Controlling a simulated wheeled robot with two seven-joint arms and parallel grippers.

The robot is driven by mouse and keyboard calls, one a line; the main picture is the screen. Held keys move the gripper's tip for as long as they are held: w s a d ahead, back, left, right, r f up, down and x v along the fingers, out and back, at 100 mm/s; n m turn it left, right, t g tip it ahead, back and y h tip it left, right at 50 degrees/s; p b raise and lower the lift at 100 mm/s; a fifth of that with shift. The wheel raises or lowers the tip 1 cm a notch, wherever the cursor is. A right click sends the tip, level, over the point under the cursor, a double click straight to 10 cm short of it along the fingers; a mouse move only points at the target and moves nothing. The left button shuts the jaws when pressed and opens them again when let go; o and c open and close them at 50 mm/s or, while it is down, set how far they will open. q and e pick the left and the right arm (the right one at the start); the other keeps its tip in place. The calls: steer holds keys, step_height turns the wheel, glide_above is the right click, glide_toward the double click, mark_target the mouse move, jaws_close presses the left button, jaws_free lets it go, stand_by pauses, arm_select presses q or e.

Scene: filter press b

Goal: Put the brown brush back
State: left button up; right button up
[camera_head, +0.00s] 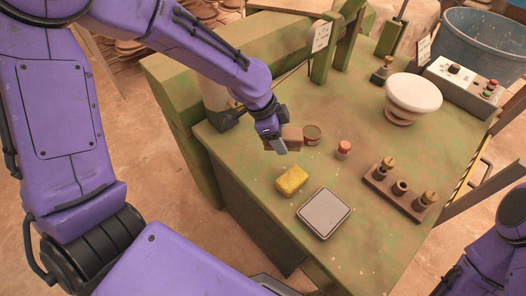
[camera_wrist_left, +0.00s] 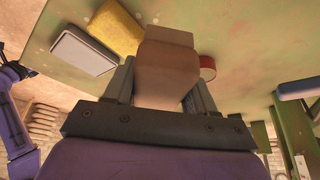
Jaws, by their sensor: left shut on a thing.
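The brown brush (camera_head: 291,137) shows as a plain brown block at my left gripper (camera_head: 277,141), over the left part of the green bench top. In the left wrist view the brush (camera_wrist_left: 167,62) sits between the two grey fingers of my left gripper (camera_wrist_left: 162,88), which is shut on it. The head view does not clearly show whether the brush touches the bench. Its underside is hidden. My right arm (camera_head: 496,250) shows at the lower right, but its gripper is out of view.
A yellow sponge (camera_head: 292,179) and grey tray (camera_head: 324,212) lie nearer. A brown rack (camera_head: 376,184), white bowl-like piece (camera_head: 412,92) and control box (camera_head: 461,73) stand right.

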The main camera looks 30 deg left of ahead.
arm_select(q)
glide_above(268, 161)
steer(key=f, duration=0.5)
steer(key=shift+w+f, duration=0.15)
steer(key=shift+w, duration=0.1)
steer(key=shift+s+a+f, duration=0.2)
steer(key=shift+a, duration=0.1)
steer(key=f, duration=0.2)
steer(key=f+p, duration=0.1)
steer(key=shift+s+a+f, duration=0.25)
steer(key=shift+s+a, duration=0.1)
steer(key=shift+s, duration=0.05)
steer(key=shift+w+f, duration=0.2)
steer(key=shift+w, duration=0.05)
steer(key=shift+s, duration=0.1)
steer(key=shift+s, duration=0.1)
steer(key=o, duration=1)
steer(key=shift+f, duration=0.1)
